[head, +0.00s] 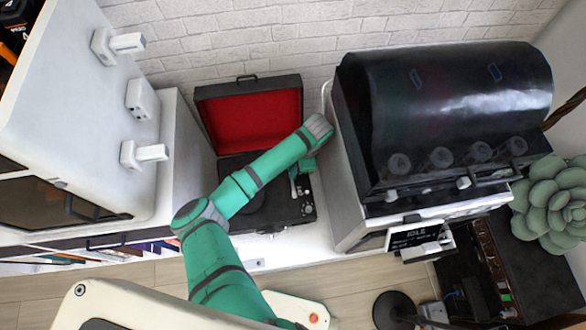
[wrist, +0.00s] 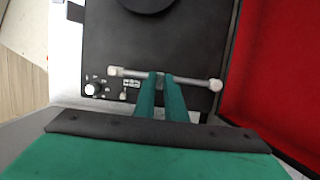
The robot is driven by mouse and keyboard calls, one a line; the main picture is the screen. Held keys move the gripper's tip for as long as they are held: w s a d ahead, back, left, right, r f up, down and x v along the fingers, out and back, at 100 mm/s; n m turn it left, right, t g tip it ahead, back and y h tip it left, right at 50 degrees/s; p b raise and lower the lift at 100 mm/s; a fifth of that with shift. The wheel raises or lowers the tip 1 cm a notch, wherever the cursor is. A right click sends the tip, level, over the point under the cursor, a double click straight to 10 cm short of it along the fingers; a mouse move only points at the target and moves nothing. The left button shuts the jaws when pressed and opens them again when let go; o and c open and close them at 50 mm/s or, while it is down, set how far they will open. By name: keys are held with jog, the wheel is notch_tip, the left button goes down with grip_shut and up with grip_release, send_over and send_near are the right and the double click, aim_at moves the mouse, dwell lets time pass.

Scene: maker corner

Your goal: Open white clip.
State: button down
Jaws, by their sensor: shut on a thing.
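An open turntable case with a red-lined lid (head: 252,115) stands on the white counter. Its black deck (wrist: 195,45) carries a thin silver bar with pale ends (wrist: 195,81), which looks like the tonearm. My gripper (wrist: 160,82) is over the deck, its green fingers close together at the middle of this bar. A small pale piece, seemingly the white clip (wrist: 158,74), shows at the fingertips; most of it is hidden. My gripper also shows in the head view (head: 300,168), above the deck's right part, where the arm hides the contact.
The black-hooded machine (head: 450,110) stands close on the right, a white cabinet (head: 70,100) with protruding handles on the left. A knob (wrist: 92,89) and a small slider (wrist: 123,95) sit near the deck's edge. The brick wall is behind.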

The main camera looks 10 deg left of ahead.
jog(key=c, duration=1.8)
grip_release()
jog(key=shift+d, duration=0.15)
jog(key=shift+r, duration=0.3)
notch_tip(320, 180, up, 2)
jog(key=shift+s+r, duration=0.1)
jog(key=s+d+r, duration=0.2)
jog(key=s+r, duration=0.8)
jog(key=s, duration=0.3)
jog(key=shift+s+d, duration=0.25)
jog(key=shift+s, duration=0.05)
